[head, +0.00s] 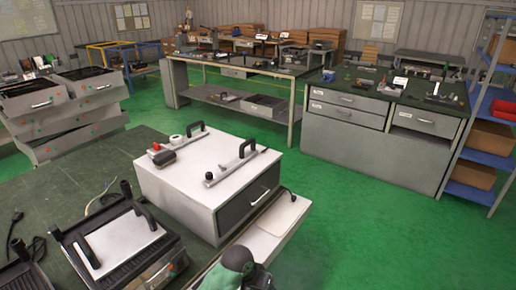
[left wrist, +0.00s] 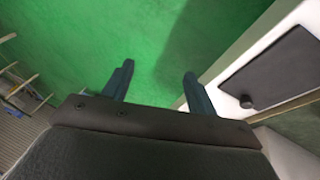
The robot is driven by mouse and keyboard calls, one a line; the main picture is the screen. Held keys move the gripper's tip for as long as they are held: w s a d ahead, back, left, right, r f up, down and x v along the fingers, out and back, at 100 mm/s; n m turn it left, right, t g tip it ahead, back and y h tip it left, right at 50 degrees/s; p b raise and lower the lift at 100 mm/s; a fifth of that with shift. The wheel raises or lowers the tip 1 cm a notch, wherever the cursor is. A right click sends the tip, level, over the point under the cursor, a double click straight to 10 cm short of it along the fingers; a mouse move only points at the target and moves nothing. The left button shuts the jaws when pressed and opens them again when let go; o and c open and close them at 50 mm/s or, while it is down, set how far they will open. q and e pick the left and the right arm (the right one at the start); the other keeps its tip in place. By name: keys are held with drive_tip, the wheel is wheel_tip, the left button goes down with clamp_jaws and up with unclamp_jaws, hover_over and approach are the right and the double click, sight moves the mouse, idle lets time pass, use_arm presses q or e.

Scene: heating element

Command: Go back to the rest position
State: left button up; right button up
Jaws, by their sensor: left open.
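My left gripper (left wrist: 158,72) shows in the left wrist view with its two dark fingers apart. Nothing is between them; green floor (left wrist: 150,35) lies behind. A white cabinet with a dark panel and a round knob (left wrist: 247,101) is to the right of the fingers, apart from them. In the head view a dark and pale-green rounded part at the bottom middle seems to be my arm; its fingers are not visible there. My right gripper is in neither view.
A white box (head: 222,168) with black handles and a grey drawer front stands on the dark-green bench (head: 60,185). An open grill-like appliance (head: 118,240) is to its left. A workbench with drawers (head: 345,110) and blue shelving (head: 480,150) stand beyond. Green floor (head: 370,215) is clear at right.

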use_arm(q)
drive_tip(key=s+a+f+n+y, duration=0.1)
drive_tip(key=s+a+f, duration=0.7)
drive_tip(key=s, duration=0.5)
drive_tip(key=s+a+f+n+y, duration=0.2)
drive_tip(key=s+a+f, duration=0.7)
drive_tip(key=s+f, duration=0.2)
drive_tip(key=shift+s+a+f, duration=0.25)
drive_tip(key=shift+s+f, duration=0.1)
drive_tip(key=shift+s, duration=0.8)
